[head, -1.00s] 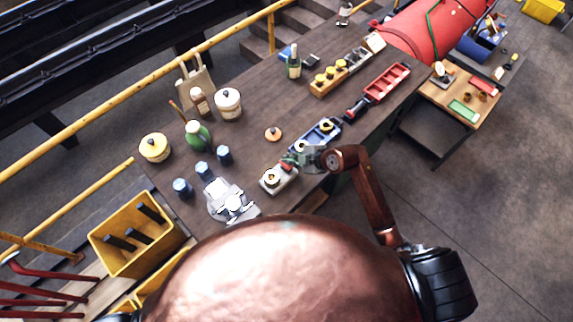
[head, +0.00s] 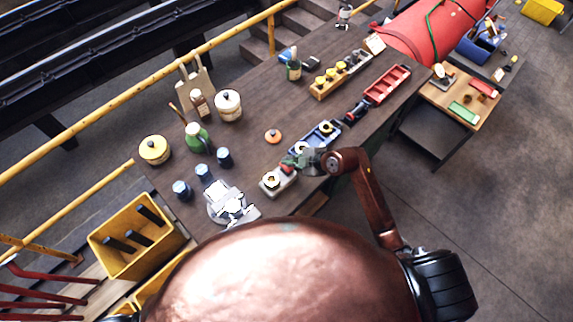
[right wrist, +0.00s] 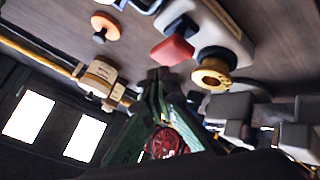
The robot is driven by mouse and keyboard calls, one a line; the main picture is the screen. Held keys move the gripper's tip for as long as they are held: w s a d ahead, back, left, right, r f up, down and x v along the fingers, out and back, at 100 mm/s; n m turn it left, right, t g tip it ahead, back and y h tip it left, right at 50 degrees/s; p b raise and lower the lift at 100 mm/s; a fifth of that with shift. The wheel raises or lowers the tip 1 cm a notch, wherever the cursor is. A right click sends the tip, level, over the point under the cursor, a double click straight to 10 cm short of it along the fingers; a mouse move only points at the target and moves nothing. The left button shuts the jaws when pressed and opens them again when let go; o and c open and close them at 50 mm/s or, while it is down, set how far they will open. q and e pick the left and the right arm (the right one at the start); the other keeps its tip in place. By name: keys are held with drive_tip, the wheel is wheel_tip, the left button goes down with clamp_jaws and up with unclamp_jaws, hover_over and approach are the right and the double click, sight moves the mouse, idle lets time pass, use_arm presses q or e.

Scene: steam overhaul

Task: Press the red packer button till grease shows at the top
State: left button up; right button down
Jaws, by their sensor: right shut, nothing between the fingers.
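The packer (head: 267,186) is a small pale block on the bench's near edge, with a brass ring on top and a red button (head: 288,168) at its right end. In the right wrist view the red button (right wrist: 172,50) and brass ring (right wrist: 211,75) show close up. My right gripper (right wrist: 158,76) is shut and empty, its fingertips close by the red button; I cannot tell whether they touch it. In the head view this gripper (head: 297,162) sits just right of the packer. Grease cannot be made out at the ring. My left gripper is not in view.
A blue tray (head: 325,133) lies just beyond my right gripper, and a red tray (head: 388,85) farther right. A grey metal fixture (head: 228,203) and several blue cups (head: 182,190) stand left of the packer. An orange disc (head: 273,136) lies behind it.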

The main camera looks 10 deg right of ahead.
drive_tip(key=shift+f, duration=0.15)
idle(0.3)
drive_tip(key=shift+f, duration=0.25)
drive_tip(key=shift+f, duration=1.15)
idle(1.1)
drive_tip(key=shift+r, duration=0.1)
drive_tip(key=shift+r+p, duration=1.45)
wheel_tip(320, 180, up, 5)
drive_tip(key=p, duration=0.6)
